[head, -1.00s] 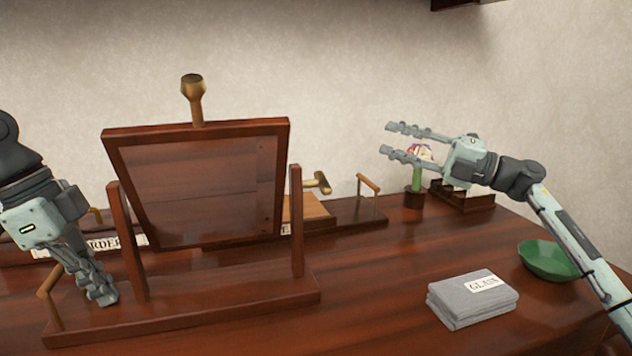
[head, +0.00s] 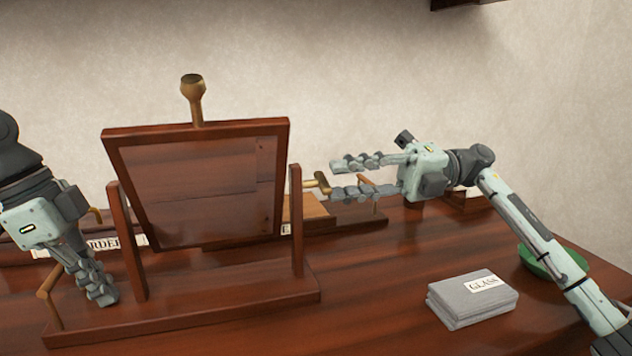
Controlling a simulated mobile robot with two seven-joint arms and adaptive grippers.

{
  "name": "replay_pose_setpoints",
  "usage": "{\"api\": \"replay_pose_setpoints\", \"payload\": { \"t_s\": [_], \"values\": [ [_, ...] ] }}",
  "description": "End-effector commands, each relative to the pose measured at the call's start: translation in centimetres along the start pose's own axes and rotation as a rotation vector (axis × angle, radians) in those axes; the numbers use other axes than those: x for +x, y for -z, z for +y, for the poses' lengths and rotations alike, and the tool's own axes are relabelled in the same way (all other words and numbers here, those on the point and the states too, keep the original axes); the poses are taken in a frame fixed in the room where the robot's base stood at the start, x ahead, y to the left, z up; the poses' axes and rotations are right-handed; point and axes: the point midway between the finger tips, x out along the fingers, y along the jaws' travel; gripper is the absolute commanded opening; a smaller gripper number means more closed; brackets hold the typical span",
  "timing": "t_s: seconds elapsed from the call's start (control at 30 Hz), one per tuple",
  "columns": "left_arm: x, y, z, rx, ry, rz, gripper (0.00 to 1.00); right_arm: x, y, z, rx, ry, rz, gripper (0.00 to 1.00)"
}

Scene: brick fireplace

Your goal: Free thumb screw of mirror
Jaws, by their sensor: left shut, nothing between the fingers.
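The mirror (head: 200,190) is a tilted dark-framed panel held between two wooden posts on a wooden base. A brass knob (head: 193,88) stands on its top edge. A brass T-shaped piece, apparently the thumb screw (head: 320,184), shows just right of the right post (head: 297,220). My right gripper (head: 336,178) is open and points left, its fingertips above and below the right end of the brass piece in the picture. Contact cannot be told. My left gripper (head: 107,298) is shut and empty, pointing down by the left post (head: 128,240).
A folded grey cloth stack (head: 472,300) labelled GLASS lies on the table at right. A green bowl (head: 540,262) is partly hidden by my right arm. Another wooden stand (head: 345,220) is behind the mirror. The table between mirror and cloth is clear.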

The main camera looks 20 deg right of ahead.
Motion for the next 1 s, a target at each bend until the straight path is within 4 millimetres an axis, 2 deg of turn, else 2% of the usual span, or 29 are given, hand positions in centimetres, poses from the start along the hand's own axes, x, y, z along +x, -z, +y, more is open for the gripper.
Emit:
{"api": "replay_pose_setpoints", "payload": {
  "t_s": [0.03, 0.1, 0.23, 0.6, 0.63, 0.87, 1.0],
  "values": [
    [0.7, -0.3, 0.3, -0.002, -0.014, -0.007, 0.0, 1.0, 0.1, -0.1, -0.001, -0.002, 0.003, 0.31],
    [0.7, -0.3, 0.3, -0.001, -0.014, -0.007, 0.0, 2.0, 0.1, -0.1, 0.0, -0.002, 0.002, 0.31],
    [0.7, -0.3, 0.3, -0.002, -0.014, -0.007, 0.0, 3.4, 0.0, -0.1, 0.0, -0.001, 0.001, 0.31],
    [0.7, -0.3, 0.3, -0.002, -0.014, -0.007, 0.0, 4.0, 0.0, -0.1, 0.001, 0.0, -0.001, 0.31],
    [0.7, -0.3, 0.3, -0.002, -0.014, -0.007, 0.0, 4.0, 0.0, -0.1, 0.001, 0.0, -0.001, 0.3],
    [0.7, -0.3, 0.3, -0.002, -0.014, -0.007, 0.0, 4.0, 0.0, -0.1, 0.001, 0.0, -0.001, 0.01],
    [0.7, -0.3, 0.3, -0.002, -0.014, -0.007, 0.0, 3.9, 0.0, 0.0, 0.0, -0.001, -0.001, 0.0]
  ]
}}
